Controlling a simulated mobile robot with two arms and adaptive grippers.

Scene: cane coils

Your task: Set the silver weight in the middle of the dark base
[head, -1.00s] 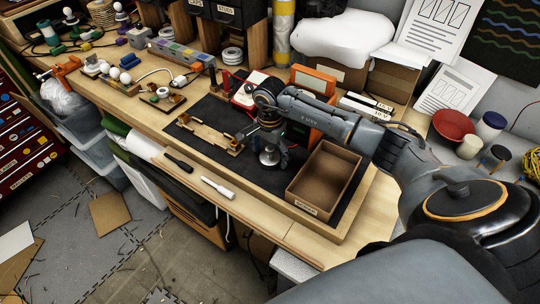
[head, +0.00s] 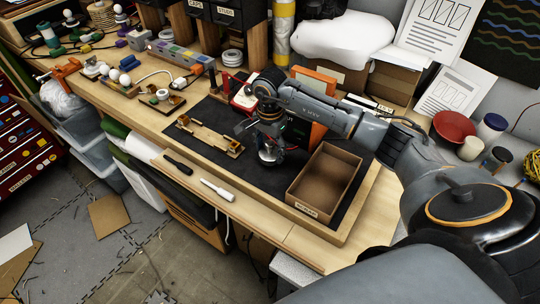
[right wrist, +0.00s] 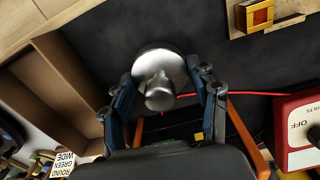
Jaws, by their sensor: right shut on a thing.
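The silver weight (right wrist: 158,75) is a round, shiny piece with a knob, held between the fingers of my right gripper (right wrist: 162,92) in the right wrist view. In the head view the weight (head: 269,156) shows at the lower end of the right gripper (head: 267,147), over the black mat (head: 245,172) on the workbench. I cannot tell how high it is above the mat. I cannot make out a separate dark base; the mat is the dark surface under the weight. My left gripper is not in view.
An open cardboard box (head: 325,182) stands just right of the weight. A wooden fixture (head: 210,137) lies to its left. A red-and-white meter (head: 243,97) and an orange-framed case (head: 315,78) stand behind. White-handled (head: 217,190) and black-handled tools lie at the front edge.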

